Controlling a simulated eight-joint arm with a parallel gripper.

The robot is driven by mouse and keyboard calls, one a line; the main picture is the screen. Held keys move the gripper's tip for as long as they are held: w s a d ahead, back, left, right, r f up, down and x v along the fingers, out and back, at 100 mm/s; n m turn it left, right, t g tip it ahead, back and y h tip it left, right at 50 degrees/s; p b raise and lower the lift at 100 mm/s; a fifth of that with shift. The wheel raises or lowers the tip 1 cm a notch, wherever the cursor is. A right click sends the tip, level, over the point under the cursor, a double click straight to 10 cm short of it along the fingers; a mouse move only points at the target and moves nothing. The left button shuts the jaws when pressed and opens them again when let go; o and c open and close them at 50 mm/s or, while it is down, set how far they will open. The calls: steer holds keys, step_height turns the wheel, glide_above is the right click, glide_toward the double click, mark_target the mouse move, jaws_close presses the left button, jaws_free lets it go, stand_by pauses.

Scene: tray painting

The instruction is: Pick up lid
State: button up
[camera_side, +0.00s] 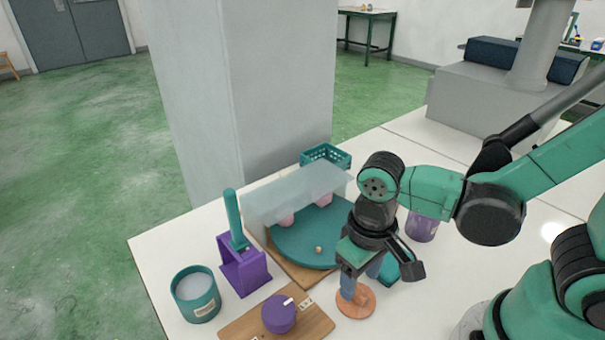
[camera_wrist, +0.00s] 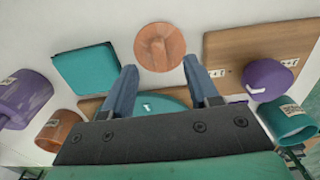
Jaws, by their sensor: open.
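The lid seems to be a round copper-orange disc (camera_side: 357,304) with a small raised middle, flat on the white table near the front. In the wrist view the copper disc (camera_wrist: 160,42) lies just beyond the fingertips, roughly centred between them. My gripper (camera_side: 360,283) points down over the disc with its blue-grey fingers apart. In the wrist view my gripper (camera_wrist: 160,68) is open with nothing between its fingertips. One finger hides part of the disc in the side view; I cannot tell the exact height gap.
A wooden board (camera_side: 241,326) with a purple knob (camera_side: 279,314) lies left of the disc. A teal turntable (camera_side: 296,251) with a translucent screen (camera_side: 275,200) stands behind. A teal cup (camera_side: 196,298), purple stand (camera_side: 243,270) and purple can (camera_side: 423,226) stand around. A teal square (camera_wrist: 85,69) lies nearby.

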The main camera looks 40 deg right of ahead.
mark_target(358, 291)
steer(key=shift+f, duration=1.55)
jaws_close()
